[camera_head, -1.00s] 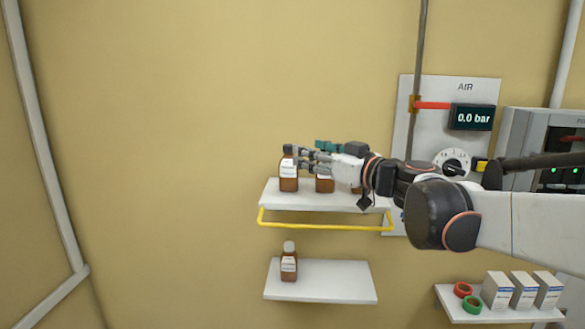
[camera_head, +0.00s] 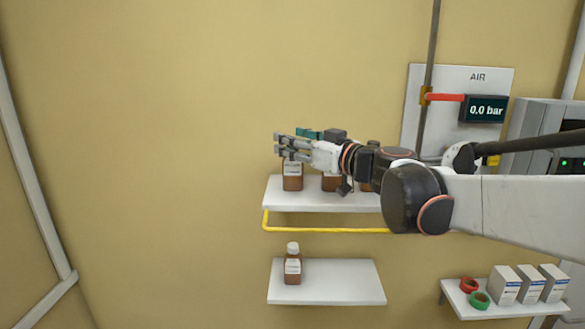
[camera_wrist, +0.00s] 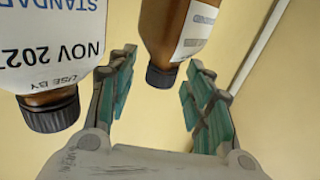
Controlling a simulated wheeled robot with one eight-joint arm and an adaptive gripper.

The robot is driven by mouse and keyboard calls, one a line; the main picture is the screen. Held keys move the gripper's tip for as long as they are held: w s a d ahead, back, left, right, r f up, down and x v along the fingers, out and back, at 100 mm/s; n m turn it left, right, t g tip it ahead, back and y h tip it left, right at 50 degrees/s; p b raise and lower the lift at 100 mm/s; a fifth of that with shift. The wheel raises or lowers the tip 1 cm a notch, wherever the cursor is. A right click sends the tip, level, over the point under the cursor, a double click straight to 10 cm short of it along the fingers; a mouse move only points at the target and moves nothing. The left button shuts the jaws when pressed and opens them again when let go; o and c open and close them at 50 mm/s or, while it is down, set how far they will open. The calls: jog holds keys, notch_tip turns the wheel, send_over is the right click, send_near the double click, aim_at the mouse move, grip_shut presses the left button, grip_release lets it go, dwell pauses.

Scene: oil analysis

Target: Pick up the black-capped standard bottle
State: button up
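My gripper (camera_head: 288,146) reaches left over the upper shelf (camera_head: 310,202). Its teal-padded fingers are apart in the wrist view (camera_wrist: 158,92). A brown bottle with a black cap (camera_wrist: 160,76) shows upside down there, with its cap between the fingers and no clear contact. A nearer black-capped brown bottle, its white label reading "STANDARD" (camera_wrist: 50,45), is beside the left finger. In the head view, the leftmost brown bottle (camera_head: 292,183) stands upright below the fingers, which hide its cap. Another brown bottle (camera_head: 330,184) stands to its right, its top hidden by my gripper.
A third brown bottle (camera_head: 365,187) is partly hidden behind my arm. A yellow rail (camera_head: 320,229) runs along the upper shelf's front. A white-capped bottle (camera_head: 292,264) stands on the lower shelf (camera_head: 340,285). The wall left of the shelves is clear.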

jog(key=shift+w+a+f, duration=0.15)
jog(key=shift+w+a, duration=0.1)
jog(key=shift+w, duration=0.05)
grip_shut()
jog(key=shift+s+d, duration=0.1)
notch_tip(320, 180, up, 20)
jog(key=b, duration=0.2)
jog(key=shift+b, duration=0.35)
